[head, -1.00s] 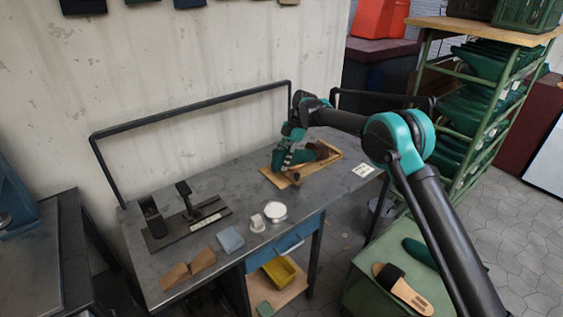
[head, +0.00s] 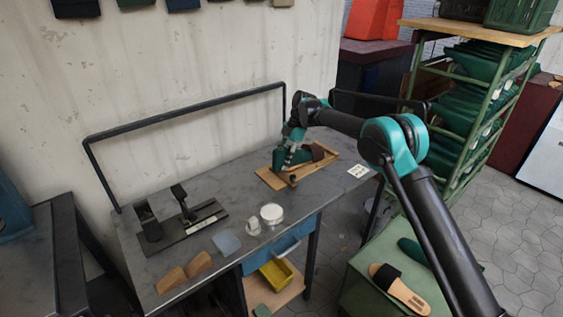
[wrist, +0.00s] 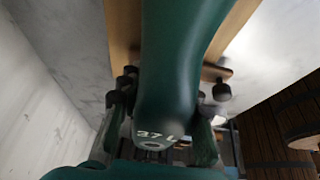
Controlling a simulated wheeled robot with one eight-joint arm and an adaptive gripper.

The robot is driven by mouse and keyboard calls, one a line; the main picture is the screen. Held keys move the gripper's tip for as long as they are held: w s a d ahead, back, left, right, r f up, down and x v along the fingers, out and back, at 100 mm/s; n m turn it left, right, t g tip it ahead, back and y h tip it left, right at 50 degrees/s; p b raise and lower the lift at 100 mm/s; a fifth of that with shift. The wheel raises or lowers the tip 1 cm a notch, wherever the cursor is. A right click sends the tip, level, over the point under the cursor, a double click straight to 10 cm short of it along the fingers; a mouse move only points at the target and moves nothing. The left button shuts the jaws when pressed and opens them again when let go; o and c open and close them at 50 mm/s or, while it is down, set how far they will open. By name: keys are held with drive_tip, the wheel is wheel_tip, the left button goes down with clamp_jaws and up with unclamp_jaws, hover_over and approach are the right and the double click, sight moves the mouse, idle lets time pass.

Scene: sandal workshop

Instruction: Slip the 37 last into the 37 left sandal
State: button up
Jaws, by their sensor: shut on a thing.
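My gripper (head: 287,156) is shut on the green last (wrist: 183,55), which bears the white marking "37 L" on its heel end. In the head view the last (head: 299,156) lies low over a wooden board (head: 265,178) on the bench, its far end close to a brown strap (head: 318,152). The strap appears to belong to the sandal on the board. The last and gripper hide most of the sandal. I cannot tell how far the last is under the strap. The wrist view shows the board (wrist: 122,35) under the last and a dark knob (wrist: 222,90) beside it.
A white round tin (head: 271,213), a blue-grey block (head: 226,242) and brown wedges (head: 171,280) stand on the bench (head: 240,190). A dark fixture (head: 185,222) is at its left. A black-strapped sandal (head: 400,288) lies on the green table at right. A rail (head: 190,117) runs behind.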

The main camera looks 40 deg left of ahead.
drive_tip(key=shift+w, duration=0.15)
drive_tip(key=shift+w+d, duration=0.2)
drive_tip(key=shift+w, duration=0.35)
drive_tip(key=shift+w+d, duration=0.15)
drive_tip(key=shift+w, duration=0.35)
drive_tip(key=shift+w, duration=0.2)
drive_tip(key=shift+w+d+f, duration=0.1)
drive_tip(key=shift+w+d, duration=0.15)
drive_tip(key=shift+w, duration=0.75)
drive_tip(key=o, duration=1.2)
